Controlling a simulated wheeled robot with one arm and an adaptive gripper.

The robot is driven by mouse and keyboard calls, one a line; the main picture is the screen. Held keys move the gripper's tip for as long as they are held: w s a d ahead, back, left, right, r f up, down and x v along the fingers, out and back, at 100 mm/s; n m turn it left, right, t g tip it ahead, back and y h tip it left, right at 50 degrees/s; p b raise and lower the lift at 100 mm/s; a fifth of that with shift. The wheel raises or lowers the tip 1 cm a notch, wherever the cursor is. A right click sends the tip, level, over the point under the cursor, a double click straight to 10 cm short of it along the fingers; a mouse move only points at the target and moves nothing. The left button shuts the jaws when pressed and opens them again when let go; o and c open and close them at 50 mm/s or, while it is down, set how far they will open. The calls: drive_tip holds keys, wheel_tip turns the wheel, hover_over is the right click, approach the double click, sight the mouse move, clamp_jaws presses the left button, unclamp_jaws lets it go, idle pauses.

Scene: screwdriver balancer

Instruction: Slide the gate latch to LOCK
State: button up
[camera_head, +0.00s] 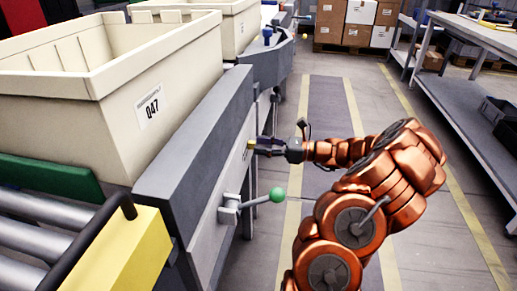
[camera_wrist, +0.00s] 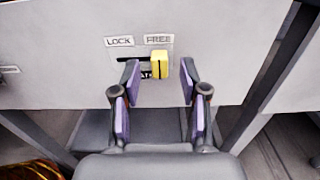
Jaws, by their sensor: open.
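The gate latch is a yellow knob (camera_wrist: 159,64) in a dark horizontal slot on a light grey panel (camera_wrist: 60,70). In the wrist view it sits at the right end of the slot, under the FREE label (camera_wrist: 158,39). The LOCK label (camera_wrist: 119,41) is to its left, above the slot's left part. My gripper (camera_wrist: 159,72) is open, with one finger on each side of the knob in the picture; I cannot tell whether the fingertips reach it. In the head view my gripper (camera_head: 262,146) is at the panel, and the small yellow knob (camera_head: 250,144) shows at its tip.
A lever with a green ball (camera_head: 277,195) sticks out of the panel nearer the camera. A cream bin (camera_head: 60,125) marked 047 stands on the conveyor. A yellow block (camera_head: 125,255) is at front left. The aisle floor is clear; a metal bench (camera_head: 455,85) stands at right.

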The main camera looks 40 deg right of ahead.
drive_tip(key=shift+w+a, duration=0.5)
drive_tip(key=shift+w, duration=0.05)
drive_tip(key=shift+c, duration=0.4)
clamp_jaws()
